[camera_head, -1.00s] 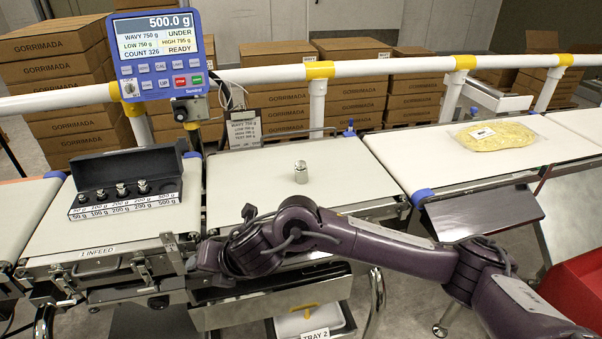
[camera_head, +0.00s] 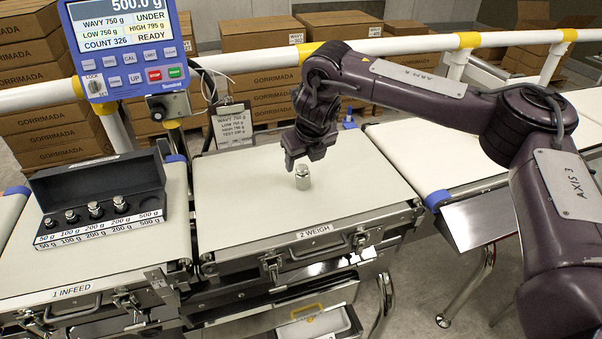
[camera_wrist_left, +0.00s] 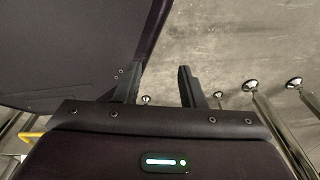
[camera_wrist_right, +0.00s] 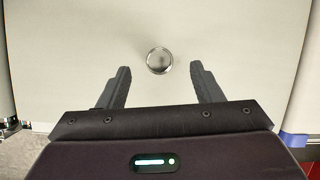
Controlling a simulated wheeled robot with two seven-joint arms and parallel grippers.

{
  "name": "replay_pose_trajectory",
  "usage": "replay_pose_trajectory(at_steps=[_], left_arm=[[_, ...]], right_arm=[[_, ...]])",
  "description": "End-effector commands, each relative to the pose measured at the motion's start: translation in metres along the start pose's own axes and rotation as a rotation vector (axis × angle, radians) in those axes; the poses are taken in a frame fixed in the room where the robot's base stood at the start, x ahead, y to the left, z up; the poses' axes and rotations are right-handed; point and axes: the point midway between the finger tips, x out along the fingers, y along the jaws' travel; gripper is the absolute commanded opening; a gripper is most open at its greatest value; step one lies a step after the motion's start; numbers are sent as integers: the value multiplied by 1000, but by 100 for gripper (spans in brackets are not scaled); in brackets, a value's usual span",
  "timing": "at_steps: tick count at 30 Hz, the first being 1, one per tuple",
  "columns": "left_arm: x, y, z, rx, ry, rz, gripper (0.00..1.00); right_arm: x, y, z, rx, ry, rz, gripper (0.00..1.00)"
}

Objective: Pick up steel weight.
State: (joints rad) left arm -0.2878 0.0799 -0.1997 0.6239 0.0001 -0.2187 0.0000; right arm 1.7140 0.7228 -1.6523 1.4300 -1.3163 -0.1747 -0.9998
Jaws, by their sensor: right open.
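The steel weight (camera_head: 302,177) stands upright on the pale weigh belt (camera_head: 240,205), and the display reads 500.0 g. My right gripper (camera_head: 302,160) is above it, pointing down, open and empty. In the right wrist view the weight (camera_wrist_right: 159,60) shows from above, a little beyond the fingertips and between their lines. My right gripper (camera_wrist_right: 160,76) is not touching it there as far as I can see. My left gripper (camera_wrist_left: 165,82) shows only in its own wrist view, with its fingers apart and nothing between them, over the floor.
A black weight case (camera_head: 95,180) with several smaller weights stands on the infeed belt at left. The scale display (camera_head: 125,45) stands behind on a post. A white rail (camera_head: 245,77) runs along the back. The weigh belt around the weight is clear.

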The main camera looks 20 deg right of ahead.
Motion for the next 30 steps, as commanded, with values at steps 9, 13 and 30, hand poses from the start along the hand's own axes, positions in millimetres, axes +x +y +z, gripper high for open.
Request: replay_pose_trajectory(at_steps=[9, 13, 30], left_arm=[[-13, 5, 32, 0, -47, 7, 36], [-13, 2, 13, 0, -21, 3, 36], [-13, 3, 14, 1, -21, 4, 36]], right_arm=[[44, 1, -6, 1, 1, -1, 60], [54, 1, -6, 1, -2, 0, 60], [56, 1, -6, 1, -2, 0, 16]])
